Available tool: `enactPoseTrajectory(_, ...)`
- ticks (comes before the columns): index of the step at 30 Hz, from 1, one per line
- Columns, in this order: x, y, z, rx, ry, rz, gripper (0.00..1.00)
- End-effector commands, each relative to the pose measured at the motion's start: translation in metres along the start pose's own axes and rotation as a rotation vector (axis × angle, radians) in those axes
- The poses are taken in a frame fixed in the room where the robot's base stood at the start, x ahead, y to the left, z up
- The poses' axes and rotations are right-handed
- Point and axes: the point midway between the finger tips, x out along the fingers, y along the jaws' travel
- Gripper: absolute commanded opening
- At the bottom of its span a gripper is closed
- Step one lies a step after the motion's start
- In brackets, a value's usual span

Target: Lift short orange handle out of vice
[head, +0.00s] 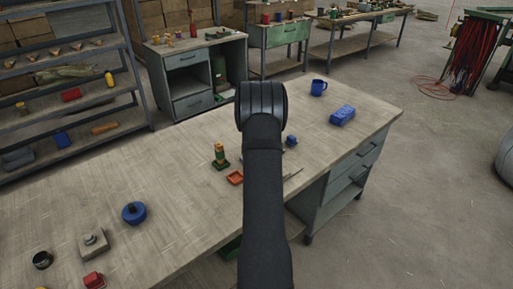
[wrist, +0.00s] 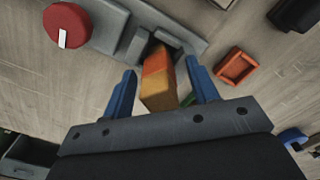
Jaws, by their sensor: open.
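The short orange handle (wrist: 157,82) is a block, darker orange at one end and yellow-orange at the other. In the wrist view its far end is close to the grey jaws of the vice (wrist: 139,44); I cannot tell how deep it sits. My gripper (wrist: 160,66) is open, with one blue finger on each side of the handle. In the head view my dark arm covers the middle of the bench, and I cannot make out gripper, handle or vice there.
The bench (head: 180,187) also holds a blue round item (head: 133,212), a blue mug (head: 318,87) and a blue box (head: 342,115). Its back left is clear.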

Motion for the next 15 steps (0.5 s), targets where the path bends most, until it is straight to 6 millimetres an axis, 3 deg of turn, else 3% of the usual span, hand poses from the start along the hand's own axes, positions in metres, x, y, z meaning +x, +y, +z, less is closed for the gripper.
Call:
enactPoseTrajectory(7,0.0020,0.0000,-0.0001,0.000,0.000,0.001,0.54)
enactPoseTrajectory(12,0.0018,0.0000,-0.0001,0.000,0.000,0.000,0.21)
enactPoseTrajectory(15,0.0018,0.0000,-0.0001,0.000,0.000,0.000,0.06)
